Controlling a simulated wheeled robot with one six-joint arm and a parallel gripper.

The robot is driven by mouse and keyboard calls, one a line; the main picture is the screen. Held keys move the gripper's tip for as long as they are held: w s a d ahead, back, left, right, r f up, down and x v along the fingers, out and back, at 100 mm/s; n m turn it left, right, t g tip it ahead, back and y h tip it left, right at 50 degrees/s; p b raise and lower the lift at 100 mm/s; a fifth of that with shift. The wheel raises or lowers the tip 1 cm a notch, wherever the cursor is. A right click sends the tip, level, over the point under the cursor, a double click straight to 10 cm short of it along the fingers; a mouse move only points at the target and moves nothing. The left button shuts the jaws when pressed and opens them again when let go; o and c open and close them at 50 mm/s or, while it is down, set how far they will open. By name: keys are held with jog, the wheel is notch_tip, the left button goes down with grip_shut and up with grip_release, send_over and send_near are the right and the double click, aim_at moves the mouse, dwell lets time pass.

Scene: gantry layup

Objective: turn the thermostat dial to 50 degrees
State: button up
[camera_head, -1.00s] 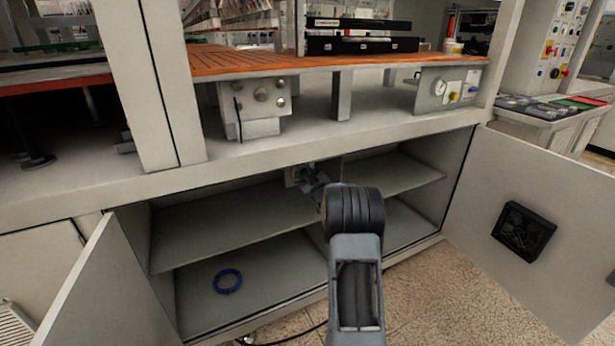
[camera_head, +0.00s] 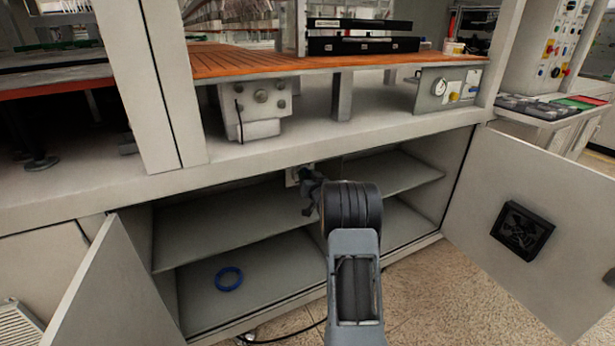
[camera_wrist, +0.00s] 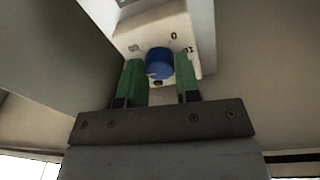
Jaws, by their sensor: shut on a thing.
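The thermostat is a pale box (camera_wrist: 130,38) with a blue round dial (camera_wrist: 159,64) on its face. Dark printed marks stand around the dial; one at the top looks like a 0, the ones at left and right are hard to read. My gripper (camera_wrist: 160,80) has its two green fingers on either side of the dial and is shut on it. A small dark spot shows at the dial's lower edge; I cannot tell the setting. In the head view the thermostat (camera_head: 292,177) is small, at the cabinet's back, partly hidden by my gripper (camera_head: 306,184).
The cabinet has a shelf (camera_head: 215,222) and two open doors, left (camera_head: 105,295) and right (camera_head: 545,215). A blue ring (camera_head: 228,279) lies on the cabinet floor. A black fan unit (camera_head: 522,231) is on the right door. The orange bench top (camera_head: 235,64) is above.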

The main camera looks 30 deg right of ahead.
dwell(0.4)
jog(key=o, duration=0.9)
jog(key=p+v, duration=0.1)
jog(key=v, duration=1.3)
jog(key=shift+d, duration=0.15)
jog(key=shift+r+p, duration=0.1)
jog(key=shift+p, duration=0.2)
